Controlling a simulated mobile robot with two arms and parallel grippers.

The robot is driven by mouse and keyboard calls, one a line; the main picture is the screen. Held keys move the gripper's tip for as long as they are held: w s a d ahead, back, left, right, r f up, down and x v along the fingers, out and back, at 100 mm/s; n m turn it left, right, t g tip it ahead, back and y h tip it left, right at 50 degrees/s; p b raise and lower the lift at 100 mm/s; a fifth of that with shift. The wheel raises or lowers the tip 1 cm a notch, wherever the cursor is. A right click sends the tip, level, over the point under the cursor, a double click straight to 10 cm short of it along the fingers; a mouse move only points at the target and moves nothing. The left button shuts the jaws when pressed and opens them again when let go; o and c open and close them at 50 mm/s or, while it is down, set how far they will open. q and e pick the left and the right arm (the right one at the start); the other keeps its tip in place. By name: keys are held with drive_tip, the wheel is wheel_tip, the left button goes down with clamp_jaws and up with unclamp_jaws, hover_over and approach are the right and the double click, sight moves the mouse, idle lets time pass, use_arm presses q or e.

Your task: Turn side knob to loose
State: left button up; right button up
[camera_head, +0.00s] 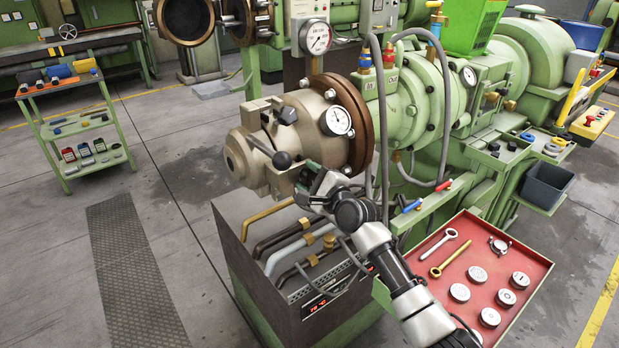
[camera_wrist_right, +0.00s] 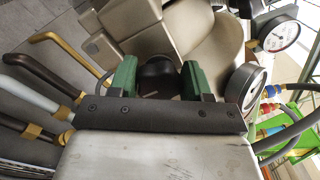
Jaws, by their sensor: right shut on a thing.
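The side knob is a round black knob (camera_wrist_right: 158,78), seen in the right wrist view between the two green fingers of my right gripper (camera_wrist_right: 158,84). My right gripper is shut on it. In the head view my right gripper (camera_head: 308,178) is at the lower right side of the beige extruder head (camera_head: 245,150), and the gripper hides the knob there. Which way the knob is turned cannot be told. My left gripper is not in view.
A red tray (camera_head: 478,262) with wrenches and round discs lies to the right. A green cart (camera_head: 78,125) stands at left on open floor.

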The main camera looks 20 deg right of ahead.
drive_tip(key=n, duration=0.5)
drive_tip(key=shift+f+n+b, duration=0.15)
drive_tip(key=shift+n+b, duration=0.2)
drive_tip(key=shift+n, duration=0.05)
drive_tip(key=n+b, duration=0.1)
drive_tip(key=n, duration=0.5)
drive_tip(key=shift+f, duration=0.15)
drive_tip(key=n, duration=0.5)
drive_tip(key=shift+d+n, duration=0.1)
drive_tip(key=shift+n, duration=0.3)
drive_tip(key=n, duration=0.5)
drive_tip(key=shift+f+n, duration=0.1)
drive_tip(key=shift+n, duration=0.2)
drive_tip(key=shift+d, duration=0.1)
drive_tip(key=o, duration=0.9)
